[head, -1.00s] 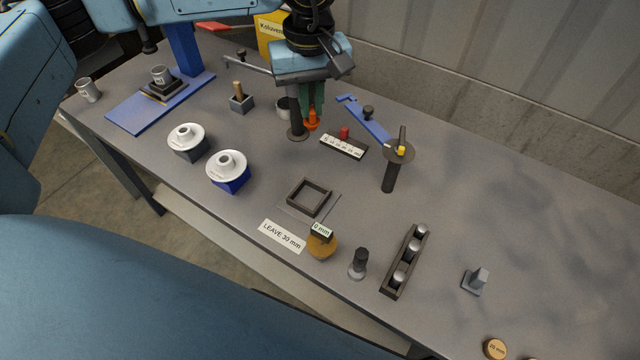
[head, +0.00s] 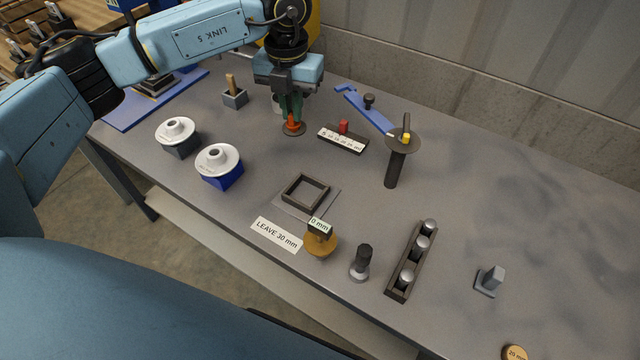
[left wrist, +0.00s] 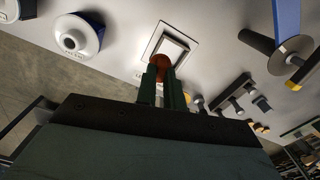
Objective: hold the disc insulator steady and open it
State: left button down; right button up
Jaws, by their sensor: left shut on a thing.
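Two white disc insulators stand on the table's left half. One (head: 176,130) sits on a dark grey block, the other (head: 217,158) on a blue block (head: 222,180). An insulator on a blue block shows in the left wrist view (left wrist: 77,36). My left gripper (head: 292,112) has green fingers pointing down, shut on a small orange-brown piece (head: 293,127), which also shows between the fingers in the left wrist view (left wrist: 161,60). It is to the right of both insulators and touches neither. Whether the piece touches the table is unclear. My right gripper is out of view.
A square dark frame (head: 305,190) lies mid-table, near a "LEAVE 30 mm" label (head: 276,234) and a brass-coloured gauge (head: 320,243). A dark handled disc tool (head: 397,170), a blue tool (head: 365,108) and a rack (head: 411,262) stand rightward. The right table area is mostly clear.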

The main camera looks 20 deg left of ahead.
pick_arm(q)
jog(key=a+f+n+b, duration=0.25)
jog(key=f+n, duration=0.25)
jog(key=n, duration=0.6)
jog(key=n+b, duration=0.1)
jog(key=n, duration=0.3)
send_over(283, 174)
notch_tip(283, 174, down, 6)
jog(key=shift+f, duration=0.7)
jog(key=shift+w+f+b, duration=0.1)
jog(key=shift+f+b, duration=0.2)
jog(key=shift+f, duration=1.6)
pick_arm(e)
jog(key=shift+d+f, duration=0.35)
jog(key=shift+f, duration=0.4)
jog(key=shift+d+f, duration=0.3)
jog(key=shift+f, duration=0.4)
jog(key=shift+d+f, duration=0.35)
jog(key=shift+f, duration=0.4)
pick_arm(q)
jog(key=shift+f, duration=0.1)
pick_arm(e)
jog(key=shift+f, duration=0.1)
pick_arm(q)
jog(key=c, duration=1.5)
grip_release()
